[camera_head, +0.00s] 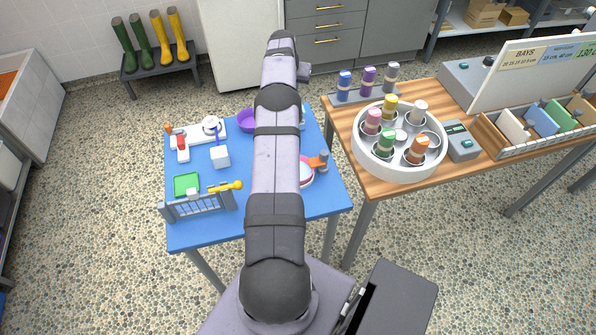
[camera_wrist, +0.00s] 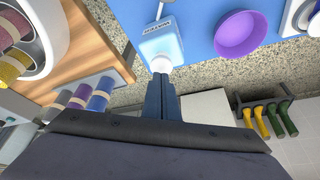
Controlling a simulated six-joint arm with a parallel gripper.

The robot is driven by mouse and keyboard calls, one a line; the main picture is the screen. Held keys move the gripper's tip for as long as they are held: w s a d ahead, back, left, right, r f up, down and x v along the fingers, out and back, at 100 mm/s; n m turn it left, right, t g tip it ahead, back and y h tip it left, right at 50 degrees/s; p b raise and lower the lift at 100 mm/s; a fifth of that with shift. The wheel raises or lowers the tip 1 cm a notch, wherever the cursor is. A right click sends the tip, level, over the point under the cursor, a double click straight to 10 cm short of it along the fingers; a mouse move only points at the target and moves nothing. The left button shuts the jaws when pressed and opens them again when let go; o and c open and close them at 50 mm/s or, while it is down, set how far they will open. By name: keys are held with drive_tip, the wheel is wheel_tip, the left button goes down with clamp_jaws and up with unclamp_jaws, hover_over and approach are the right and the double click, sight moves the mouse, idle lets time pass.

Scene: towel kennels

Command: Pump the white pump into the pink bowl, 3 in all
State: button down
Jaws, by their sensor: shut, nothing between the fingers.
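In the wrist view, a pale blue bottle (camera_wrist: 162,40) with a small label has a white pump top (camera_wrist: 162,64) facing my gripper. My gripper (camera_wrist: 162,78) is shut and empty, its fingertips at or just short of that top; I cannot tell if they touch. A purple bowl (camera_wrist: 241,34) is beside the bottle. It also shows in the head view, partly hidden, as a purple bowl (camera_head: 246,119) left of my arm. A pink and white round thing (camera_head: 307,178) shows partly right of my arm. My arm hides the gripper in the head view.
The blue table (camera_head: 200,232) also holds a white block (camera_head: 220,156) with a blue stem, a green tray (camera_head: 186,184), a grey rack (camera_head: 200,206) and a yellow tool (camera_head: 226,187). A wooden table (camera_head: 345,118) with a round white carousel (camera_head: 370,165) of bottles stands at right.

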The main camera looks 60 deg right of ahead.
drive_tip(key=shift+f, duration=0.25)
drive_tip(key=shift+f+b, duration=0.8)
drive_tip(key=shift+f, duration=0.2)
drive_tip(key=shift+r, duration=0.25)
drive_tip(key=shift+r+p, duration=0.75)
drive_tip(key=shift+r, duration=0.25)
wheel_tip(320, 180, up, 6)
drive_tip(key=p, duration=0.4)
idle(0.6)
